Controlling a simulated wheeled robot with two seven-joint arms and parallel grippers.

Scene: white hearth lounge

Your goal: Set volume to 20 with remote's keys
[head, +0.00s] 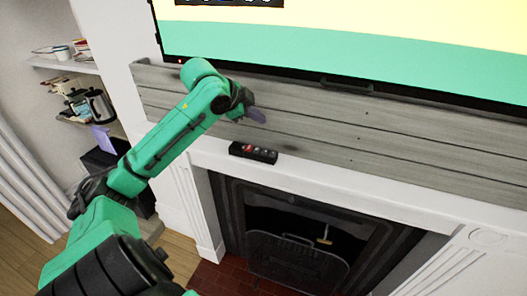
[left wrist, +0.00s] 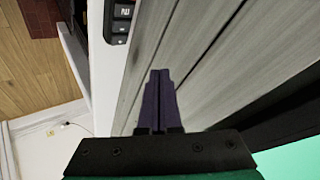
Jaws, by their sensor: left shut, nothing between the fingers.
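The remote (head: 253,152) is a small black bar with a red key and several pale keys, lying on the white mantel ledge. Part of it shows at the top of the left wrist view (left wrist: 120,22), with a few keys visible. My left gripper (head: 257,115), with purple fingers, is shut and empty in front of the grey planks, above the remote in the head view. In the left wrist view its fingers (left wrist: 158,98) are together, apart from the remote. The television (head: 350,40) shows a yellow and green screen; the dark display at its top edge is cut off and unreadable.
The white mantel ledge (head: 330,178) is clear to the right of the remote. Grey planks (head: 400,135) rise behind it, below the television. A dark fireplace (head: 300,240) opens beneath. Shelves at the left hold books and a metal kettle (head: 100,104).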

